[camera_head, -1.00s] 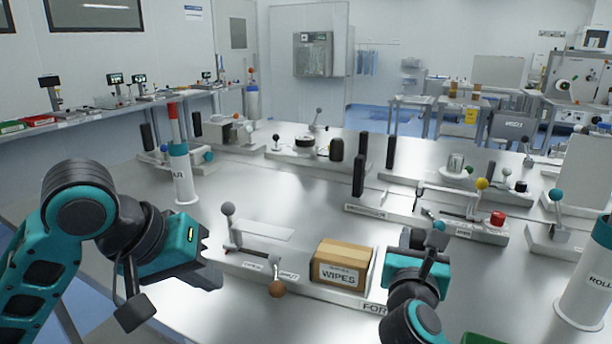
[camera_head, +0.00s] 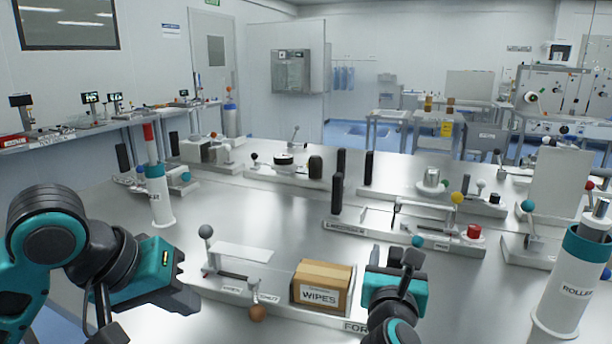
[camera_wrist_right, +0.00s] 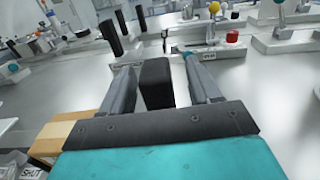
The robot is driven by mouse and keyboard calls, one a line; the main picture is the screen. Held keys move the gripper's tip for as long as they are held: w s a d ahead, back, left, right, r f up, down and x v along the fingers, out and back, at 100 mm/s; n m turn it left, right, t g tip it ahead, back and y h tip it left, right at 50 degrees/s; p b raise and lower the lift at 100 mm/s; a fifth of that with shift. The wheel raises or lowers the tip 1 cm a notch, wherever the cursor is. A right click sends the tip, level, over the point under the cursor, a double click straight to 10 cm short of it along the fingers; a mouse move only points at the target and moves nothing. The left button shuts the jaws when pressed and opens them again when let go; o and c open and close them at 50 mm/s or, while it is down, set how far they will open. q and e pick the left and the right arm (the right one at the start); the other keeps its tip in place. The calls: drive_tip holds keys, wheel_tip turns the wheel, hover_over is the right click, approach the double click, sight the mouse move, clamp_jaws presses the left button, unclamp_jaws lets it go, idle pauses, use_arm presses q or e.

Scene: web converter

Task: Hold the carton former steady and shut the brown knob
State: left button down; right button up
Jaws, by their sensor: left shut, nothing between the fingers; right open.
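The carton former (camera_head: 354,326) is a low white base in the near middle, carrying a brown carton marked WIPES (camera_head: 320,288). Its brown knob (camera_head: 257,313) hangs on a short lever at the front, between two small labels; one reads SHUT in the right wrist view (camera_wrist_right: 35,170). My left gripper (camera_head: 188,302) is shut and empty, left of the knob and apart from it. My right gripper (camera_head: 408,262) is open just right of the carton. In the right wrist view its spread fingers (camera_wrist_right: 158,82) stand either side of a black upright block (camera_wrist_right: 155,84); I cannot tell whether they touch it.
A grey-knobbed lever (camera_head: 206,232) stands at the former's left end. A white cylinder with a red top (camera_head: 158,190) is at the left, and a roller cylinder (camera_head: 565,290) at the right. Several devices with levers and black posts line the back. Bare steel lies between.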

drive_tip(key=v, duration=0.7)
drive_tip(key=shift+s, duration=0.25)
drive_tip(key=shift+a, duration=0.1)
